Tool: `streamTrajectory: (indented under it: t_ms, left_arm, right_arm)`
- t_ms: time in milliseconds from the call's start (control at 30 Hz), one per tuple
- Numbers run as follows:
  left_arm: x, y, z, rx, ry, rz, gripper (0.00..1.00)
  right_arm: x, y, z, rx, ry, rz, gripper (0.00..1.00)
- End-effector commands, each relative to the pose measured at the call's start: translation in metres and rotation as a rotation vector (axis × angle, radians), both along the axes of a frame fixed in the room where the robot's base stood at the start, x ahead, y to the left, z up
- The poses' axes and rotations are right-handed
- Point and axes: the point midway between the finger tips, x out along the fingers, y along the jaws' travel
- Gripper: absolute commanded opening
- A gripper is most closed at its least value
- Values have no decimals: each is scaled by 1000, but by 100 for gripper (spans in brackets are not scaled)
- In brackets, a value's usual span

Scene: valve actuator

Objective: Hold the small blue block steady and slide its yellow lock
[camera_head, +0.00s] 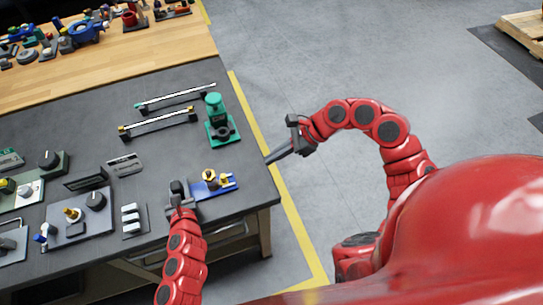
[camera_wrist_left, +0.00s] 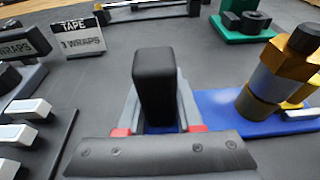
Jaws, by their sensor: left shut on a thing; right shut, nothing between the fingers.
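The small blue block (camera_head: 222,187) is a low blue plate near the table's front right corner, with gold-yellow fittings (camera_head: 211,175) on top. In the left wrist view its blue surface (camera_wrist_left: 222,135) shows at the right, beside the large gold fitting (camera_wrist_left: 281,72). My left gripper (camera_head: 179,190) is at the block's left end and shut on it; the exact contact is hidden. A black upright part (camera_wrist_left: 155,85) stands in front of the left wrist camera. My right gripper (camera_head: 268,160) is shut and empty, off the table's right edge, apart from the block. I cannot make out the lock clearly.
A green device (camera_head: 218,122) stands behind the block. White switches (camera_head: 131,219) and a grey panel with a black knob (camera_head: 80,212) lie to the left. Bars (camera_head: 158,124) lie farther back.

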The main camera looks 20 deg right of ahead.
Motion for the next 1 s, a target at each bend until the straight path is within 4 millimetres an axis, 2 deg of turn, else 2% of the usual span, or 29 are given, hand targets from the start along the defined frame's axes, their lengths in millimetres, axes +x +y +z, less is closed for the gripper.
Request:
streamTrajectory:
  t_ms: [100,133,300,700,867,1000]
  left_arm:
    - [0,0,1,-1,-2,-1,0]
    - [0,0,1,-1,-2,-1,38]
    - [0,0,1,-1,-1,-1,69]
    - [-6,0,2,1,-1,-1,70]
    - [-31,-1,9,2,0,-6,70]
    - [-62,-1,18,1,1,-8,70]
  right_arm:
    - [0,0,0,0,0,0,0]
    - [0,0,0,0,0,0,0]
    - [0,0,0,0,0,0,0]
    - [0,0,0,-1,0,0,0]
    - [0,0,0,-1,0,0,0]
    - [0,0,0,-1,0,0,0]
